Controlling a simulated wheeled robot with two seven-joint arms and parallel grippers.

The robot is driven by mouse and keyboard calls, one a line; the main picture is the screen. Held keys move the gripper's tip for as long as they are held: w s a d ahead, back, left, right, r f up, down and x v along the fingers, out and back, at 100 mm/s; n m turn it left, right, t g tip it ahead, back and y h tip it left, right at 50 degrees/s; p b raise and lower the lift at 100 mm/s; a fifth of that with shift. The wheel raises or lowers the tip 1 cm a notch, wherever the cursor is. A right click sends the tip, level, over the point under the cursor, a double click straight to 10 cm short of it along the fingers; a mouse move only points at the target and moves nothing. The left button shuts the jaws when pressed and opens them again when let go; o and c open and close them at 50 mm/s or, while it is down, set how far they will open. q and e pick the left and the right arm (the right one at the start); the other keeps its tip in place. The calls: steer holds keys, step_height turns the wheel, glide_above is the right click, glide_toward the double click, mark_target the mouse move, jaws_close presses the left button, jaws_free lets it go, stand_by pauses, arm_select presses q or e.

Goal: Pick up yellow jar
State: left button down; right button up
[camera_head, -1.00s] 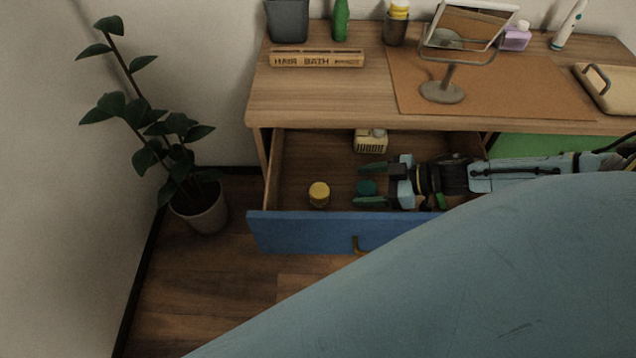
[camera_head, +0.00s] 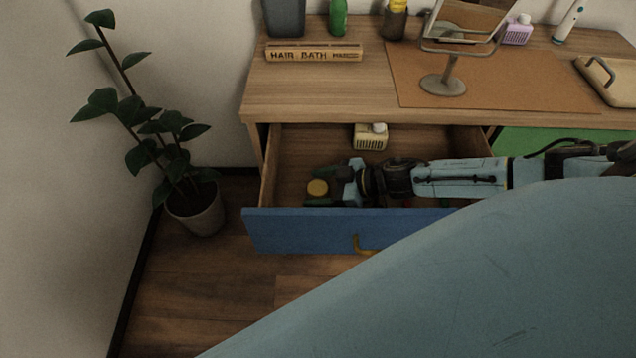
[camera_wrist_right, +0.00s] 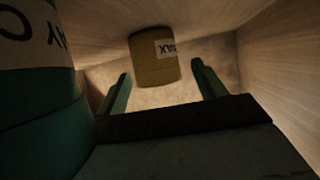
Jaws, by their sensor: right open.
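The yellow jar (camera_head: 317,188) stands in the open drawer near its left end, with its round lid seen from above. In the right wrist view the yellow jar (camera_wrist_right: 153,62) shows a white label and appears between or just beyond the fingertips. My right gripper (camera_head: 315,187) is low in the drawer, open, its fingers pointing left at the jar, one on each side. The gripper (camera_wrist_right: 162,82) holds nothing. Whether a finger touches the jar I cannot tell. My left gripper is not in view.
The blue drawer front (camera_head: 300,232) and the wooden tabletop (camera_head: 300,100) bound the space. A cream bottle (camera_head: 370,137) stands at the drawer's back. A teal jar (camera_wrist_right: 38,110) is close beside the gripper. A potted plant (camera_head: 195,210) stands left of the desk.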

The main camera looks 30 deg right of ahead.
steer(key=shift+x, duration=1.1)
steer(key=c, duration=1.1)
steer(key=shift+r, duration=0.15)
